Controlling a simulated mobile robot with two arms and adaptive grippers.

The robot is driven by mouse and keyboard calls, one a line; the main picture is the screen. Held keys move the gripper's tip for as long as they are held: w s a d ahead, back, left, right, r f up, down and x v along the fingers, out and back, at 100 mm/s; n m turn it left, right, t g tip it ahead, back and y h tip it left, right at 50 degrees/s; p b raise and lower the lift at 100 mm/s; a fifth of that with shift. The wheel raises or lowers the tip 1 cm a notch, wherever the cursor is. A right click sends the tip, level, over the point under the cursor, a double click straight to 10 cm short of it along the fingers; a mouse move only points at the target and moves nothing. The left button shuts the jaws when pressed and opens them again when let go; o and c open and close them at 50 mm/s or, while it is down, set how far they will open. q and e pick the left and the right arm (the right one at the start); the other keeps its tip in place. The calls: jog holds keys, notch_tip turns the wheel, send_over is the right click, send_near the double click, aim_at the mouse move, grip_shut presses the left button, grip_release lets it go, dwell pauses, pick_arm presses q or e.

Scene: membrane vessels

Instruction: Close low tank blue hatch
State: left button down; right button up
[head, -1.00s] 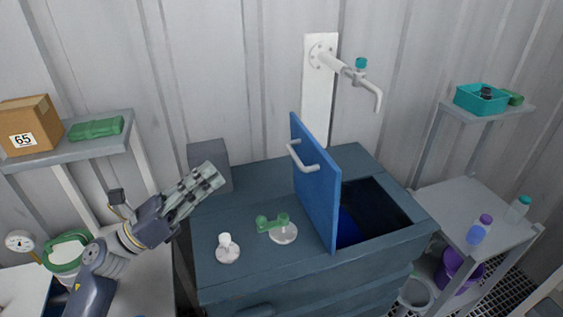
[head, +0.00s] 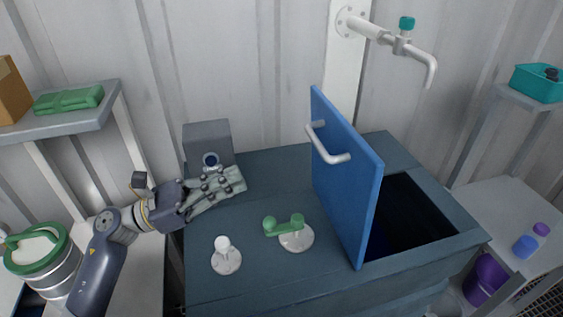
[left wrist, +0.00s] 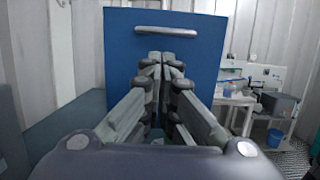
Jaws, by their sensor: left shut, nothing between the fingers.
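The blue hatch (head: 343,190) stands open and upright on top of the low dark tank (head: 270,270), with a white bar handle (head: 328,148) on its left face. The tank's square opening (head: 415,220) shows to the right of the hatch. My left gripper (head: 240,178) is shut and empty, above the tank top to the left of the hatch and apart from it. In the left wrist view the shut fingers (left wrist: 166,60) point toward the hatch (left wrist: 205,65) and its handle (left wrist: 166,32). My right gripper is not in view.
A green valve lever (head: 285,226) and a white knob (head: 225,254) stand on the tank top in front of my gripper. A grey box (head: 208,140) is behind it. A white tap (head: 405,45) hangs on the wall above. Shelves stand on both sides.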

pick_arm(q)
jog(key=p+x, duration=0.7)
jog(key=x, duration=0.6)
jog(key=shift+d+r+p, duration=0.25)
jog(key=shift+d+p, duration=0.05)
jog(key=shift+d, duration=0.1)
jog(key=shift+s, duration=0.1)
